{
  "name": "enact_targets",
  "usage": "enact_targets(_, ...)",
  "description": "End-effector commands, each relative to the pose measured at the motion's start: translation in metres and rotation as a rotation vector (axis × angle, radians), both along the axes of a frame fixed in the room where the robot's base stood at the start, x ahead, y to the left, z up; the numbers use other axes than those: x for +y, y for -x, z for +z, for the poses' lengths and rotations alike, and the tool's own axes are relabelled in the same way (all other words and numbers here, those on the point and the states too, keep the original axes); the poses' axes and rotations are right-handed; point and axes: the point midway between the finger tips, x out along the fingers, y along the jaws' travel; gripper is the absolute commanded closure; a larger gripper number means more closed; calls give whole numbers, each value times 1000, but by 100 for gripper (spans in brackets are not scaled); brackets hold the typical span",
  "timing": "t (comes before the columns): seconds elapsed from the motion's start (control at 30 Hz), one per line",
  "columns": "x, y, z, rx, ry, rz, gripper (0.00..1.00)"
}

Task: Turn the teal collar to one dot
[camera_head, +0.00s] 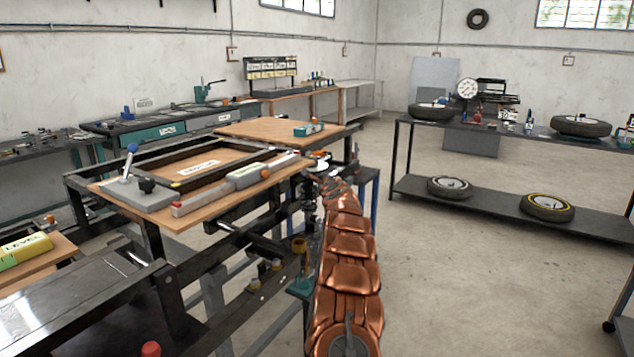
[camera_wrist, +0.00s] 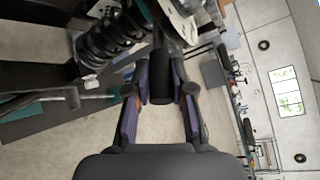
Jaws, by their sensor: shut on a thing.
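In the wrist view, my gripper (camera_wrist: 161,84) has its two purple-and-dark fingers on either side of a black cylindrical grip (camera_wrist: 165,72) and is shut on it. The grip points up the picture towards a black coil spring (camera_wrist: 108,40) and a pale disc (camera_wrist: 178,18) with small dark marks. In the head view, the spring (camera_head: 308,192) and the pale disc (camera_head: 318,164) show small at the far end of my copper arm, which hides most of my gripper. I cannot make out the teal collar or its dots clearly in either view.
A dark frame bench (camera_head: 165,285) stands left of my arm, with a wooden board (camera_head: 240,197) carrying a lever and grey blocks. A rack (camera_head: 520,215) with several wheels stands at the right. The floor (camera_head: 450,290) between is clear.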

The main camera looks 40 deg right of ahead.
Motion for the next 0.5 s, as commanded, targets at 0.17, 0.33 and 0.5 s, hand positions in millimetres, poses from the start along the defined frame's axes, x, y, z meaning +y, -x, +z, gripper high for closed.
enact_targets(0.17,4,-2,-1,2,1,7,100)
enact_targets(0.33,3,-2,-1,2,1,7,65)
enact_targets(0.5,1,-1,-1,2,0,4,52)
